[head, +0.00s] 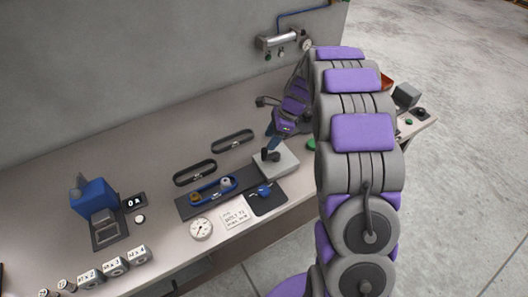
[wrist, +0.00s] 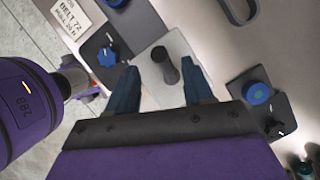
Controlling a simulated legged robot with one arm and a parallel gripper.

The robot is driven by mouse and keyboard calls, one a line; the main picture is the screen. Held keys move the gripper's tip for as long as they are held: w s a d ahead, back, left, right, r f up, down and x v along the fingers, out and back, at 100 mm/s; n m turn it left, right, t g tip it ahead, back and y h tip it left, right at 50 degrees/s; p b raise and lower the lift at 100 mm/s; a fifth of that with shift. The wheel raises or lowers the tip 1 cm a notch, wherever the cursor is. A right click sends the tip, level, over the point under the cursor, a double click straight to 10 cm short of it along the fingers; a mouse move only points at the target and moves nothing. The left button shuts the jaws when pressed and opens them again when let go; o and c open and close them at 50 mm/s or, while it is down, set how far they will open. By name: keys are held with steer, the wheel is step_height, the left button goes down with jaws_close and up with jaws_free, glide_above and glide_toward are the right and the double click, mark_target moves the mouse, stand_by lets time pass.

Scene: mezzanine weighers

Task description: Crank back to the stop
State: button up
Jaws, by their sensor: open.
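A dark crank handle (head: 270,155) stands on a light grey block (head: 284,164) on the bench. In the wrist view the crank handle (wrist: 166,66) shows between my two blue fingertips, with the block (wrist: 150,92) under it. My gripper (head: 273,140) is open and reaches down over the block from behind; in the wrist view its fingertips (wrist: 160,80) lie to either side of the crank with gaps. I cannot tell whether the fingers are level with the handle or above it. My arm hides part of the bench to the right.
A blue knob on a dark plate (head: 266,201) and a printed card (head: 235,214) lie just in front of the block. A dark tray (head: 190,208) with a blue holder is at its left.

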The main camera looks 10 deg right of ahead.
mark_target(264, 149)
steer(key=b+x, duration=0.1)
steer(key=x, duration=0.6)
steer(key=shift+s+d, duration=0.1)
steer(key=shift+c, duration=0.2)
jaws_close()
